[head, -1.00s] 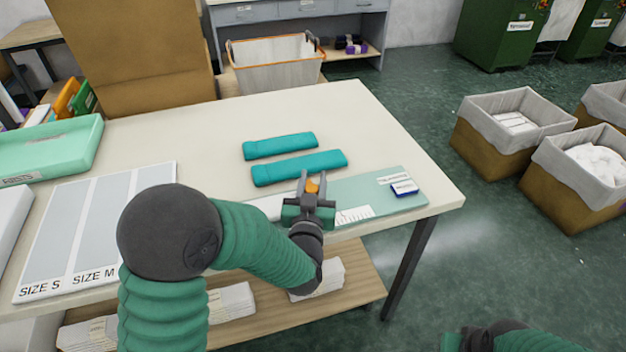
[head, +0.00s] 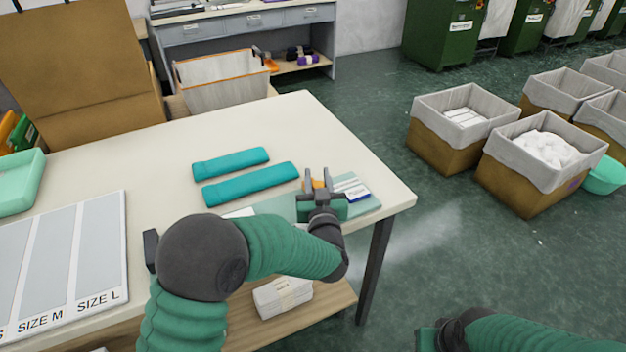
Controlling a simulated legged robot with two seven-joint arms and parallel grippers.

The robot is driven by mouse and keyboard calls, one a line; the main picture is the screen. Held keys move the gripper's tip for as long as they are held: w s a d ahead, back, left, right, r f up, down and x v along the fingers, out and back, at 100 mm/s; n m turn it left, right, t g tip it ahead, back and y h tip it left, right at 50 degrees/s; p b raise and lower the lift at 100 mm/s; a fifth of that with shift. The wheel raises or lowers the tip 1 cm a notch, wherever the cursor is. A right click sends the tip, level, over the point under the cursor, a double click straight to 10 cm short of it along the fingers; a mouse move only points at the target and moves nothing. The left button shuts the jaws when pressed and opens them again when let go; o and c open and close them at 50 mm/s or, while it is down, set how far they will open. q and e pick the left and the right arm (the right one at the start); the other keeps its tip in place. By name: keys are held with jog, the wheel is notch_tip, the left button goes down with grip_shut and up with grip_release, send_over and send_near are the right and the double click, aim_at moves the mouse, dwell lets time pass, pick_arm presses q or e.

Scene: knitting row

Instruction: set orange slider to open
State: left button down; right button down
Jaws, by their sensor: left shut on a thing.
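The orange slider (head: 318,184) shows as a small orange piece between the fingers of my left gripper (head: 318,182). The gripper is shut on it, over the pale green board (head: 281,205) near the table's right front edge. My wrist and fingers hide most of the slider and the middle of the board. A white label and a blue-and-white block (head: 357,194) are on the board just right of the gripper. My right gripper (head: 428,340) is only partly in view at the bottom, away from the table; its fingers cannot be made out.
Two teal folded knit pieces (head: 249,184) lie on the table (head: 150,155) behind the board. A size chart (head: 70,255) lies at left, beside a mint tray (head: 20,185). Lined boxes (head: 535,175) stand on the floor at right. The table's back middle is clear.

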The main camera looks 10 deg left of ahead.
pick_arm(q)
jog(key=shift+r+h, duration=0.15)
jog(key=shift+h, duration=0.15)
jog(key=c, duration=1.4)
grip_release()
jog(key=shift+o, duration=1.3)
jog(key=shift+w, duration=0.1)
jog(key=shift+o, duration=0.3)
jog(key=shift+d, duration=0.55)
jog(key=shift+a, duration=0.45)
jog(key=shift+s, duration=0.45)
jog(key=s+d+p, duration=0.1)
jog(key=s+d, duration=0.2)
jog(key=s, duration=1.2)
jog(key=shift+s+d+f, duration=0.2)
jog(key=shift+s+d, duration=0.15)
pick_arm(e)
jog(key=shift+w+a+r, duration=0.1)
jog(key=shift+a+r, duration=0.15)
jog(key=shift+r, duration=0.4)
